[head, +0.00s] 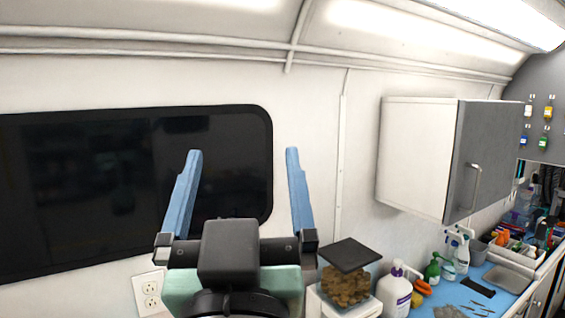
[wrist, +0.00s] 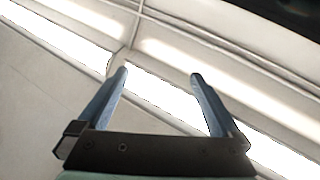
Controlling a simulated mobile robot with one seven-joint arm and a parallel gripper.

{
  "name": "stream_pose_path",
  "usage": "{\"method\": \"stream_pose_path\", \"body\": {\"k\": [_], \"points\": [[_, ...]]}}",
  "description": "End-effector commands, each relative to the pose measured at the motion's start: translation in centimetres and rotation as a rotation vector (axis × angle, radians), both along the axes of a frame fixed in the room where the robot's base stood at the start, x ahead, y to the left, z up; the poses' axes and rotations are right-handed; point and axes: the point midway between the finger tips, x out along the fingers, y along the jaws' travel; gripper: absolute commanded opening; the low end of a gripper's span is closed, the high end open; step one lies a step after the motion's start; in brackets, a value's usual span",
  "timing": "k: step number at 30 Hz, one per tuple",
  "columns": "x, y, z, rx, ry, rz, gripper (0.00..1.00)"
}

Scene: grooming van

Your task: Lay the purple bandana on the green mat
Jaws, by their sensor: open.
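My gripper (head: 243,155) is raised in front of the white wall and the dark window in the head view, its two blue fingers spread wide with nothing between them. It also shows open and empty in the wrist view (wrist: 158,78), pointing at the ceiling and its light strips. I see neither the purple bandana nor the green mat in either view.
A blue counter (head: 453,296) runs along the right, holding a white pump bottle (head: 395,293), spray bottles (head: 447,262) and a metal tray (head: 507,279). A wall cabinet (head: 420,155) hangs above it. A lidded container of brown pieces (head: 345,286) stands near my gripper.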

Motion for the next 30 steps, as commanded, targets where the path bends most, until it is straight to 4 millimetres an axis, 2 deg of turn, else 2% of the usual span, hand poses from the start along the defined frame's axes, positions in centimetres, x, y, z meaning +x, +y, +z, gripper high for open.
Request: {"method": "stream_pose_path", "body": {"k": [1, 3, 6, 8, 17, 23, 30], "points": [[-1.7, -1.7, 2.8, 0.012, -0.100, -0.032, 1.00], [-3.7, -3.0, 5.5, 0.023, -0.203, -0.058, 1.00], [-5.7, -4.0, 7.6, 0.028, -0.292, -0.077, 1.00], [-6.3, -4.3, 8.2, 0.029, -0.319, -0.082, 1.00], [-6.4, -4.3, 8.3, 0.029, -0.325, -0.083, 1.00], [-6.4, -4.2, 5.8, 0.030, -0.323, -0.080, 1.00], [-6.4, -4.2, 5.6, 0.031, -0.323, -0.080, 1.00]]}}
